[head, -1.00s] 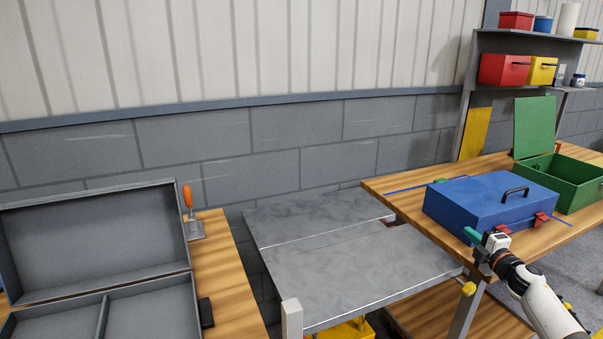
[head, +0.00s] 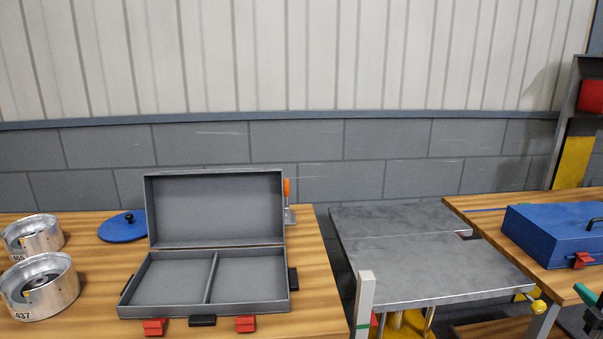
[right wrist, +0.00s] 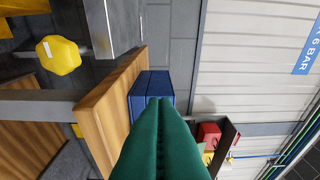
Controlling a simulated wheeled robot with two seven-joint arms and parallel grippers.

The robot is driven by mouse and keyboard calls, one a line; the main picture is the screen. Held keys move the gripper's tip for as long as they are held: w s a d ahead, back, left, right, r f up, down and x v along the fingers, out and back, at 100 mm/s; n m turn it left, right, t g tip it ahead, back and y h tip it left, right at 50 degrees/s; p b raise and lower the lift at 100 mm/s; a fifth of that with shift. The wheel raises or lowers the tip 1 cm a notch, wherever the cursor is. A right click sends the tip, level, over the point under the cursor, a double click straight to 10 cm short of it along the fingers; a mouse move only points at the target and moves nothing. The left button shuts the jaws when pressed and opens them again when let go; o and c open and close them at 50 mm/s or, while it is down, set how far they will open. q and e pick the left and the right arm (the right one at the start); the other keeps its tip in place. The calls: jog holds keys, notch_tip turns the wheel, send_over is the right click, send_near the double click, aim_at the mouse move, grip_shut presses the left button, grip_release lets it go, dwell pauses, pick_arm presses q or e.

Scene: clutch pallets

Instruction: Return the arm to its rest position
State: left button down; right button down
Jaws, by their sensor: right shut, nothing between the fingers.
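My right gripper (head: 592,304) shows only in part at the lower right edge of the head view, beside the right wooden table. In the right wrist view its green fingers (right wrist: 160,140) lie together, shut and empty. The closed blue toolbox (head: 552,232) stands on that table; it shows past the fingertips in the right wrist view (right wrist: 152,88). The gripper looks apart from it. My left gripper is not in view.
An open grey case (head: 212,246) with two empty compartments stands on the left wooden table, near metal housings (head: 40,286) and a blue lid (head: 122,227). A grey metal lift table (head: 425,260) fills the gap between the tables. A shelf (head: 570,120) stands at right.

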jog(key=s+a+f+m+g, duration=0.2)
jog(key=s+a+f, duration=0.15)
jog(key=f, duration=0.65)
jog(key=s+a+f+m+g, duration=0.2)
jog(key=s+a+f, duration=0.15)
jog(key=f, duration=0.65)
jog(key=s+a+f+m+g, duration=0.2)
jog(key=s+a+f+m, duration=0.15)
jog(key=f, duration=0.75)
jog(key=s+a+f+m+g+p, duration=0.1)
jog(key=s+a+f+m+g, duration=0.3)
jog(key=s+a+f, duration=1)
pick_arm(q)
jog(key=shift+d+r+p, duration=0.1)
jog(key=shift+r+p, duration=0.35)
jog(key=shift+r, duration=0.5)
pick_arm(e)
jog(key=s+a+f+g+y, duration=0.1)
jog(key=s+a+f+g, duration=0.1)
jog(key=s+a, duration=0.4)
jog(key=s+a+f+m+g, duration=0.1)
jog(key=s+a+f, duration=0.4)
jog(key=s, duration=0.8)
jog(key=s+a+f+m+g+y, duration=0.1)
jog(key=s+a+f+g, duration=0.2)
jog(key=s+a, duration=0.4)
jog(key=shift+s+a+f+g+y, duration=0.15)
jog(key=shift+s+f+g+y, duration=0.2)
jog(key=shift+s+f, duration=0.6)
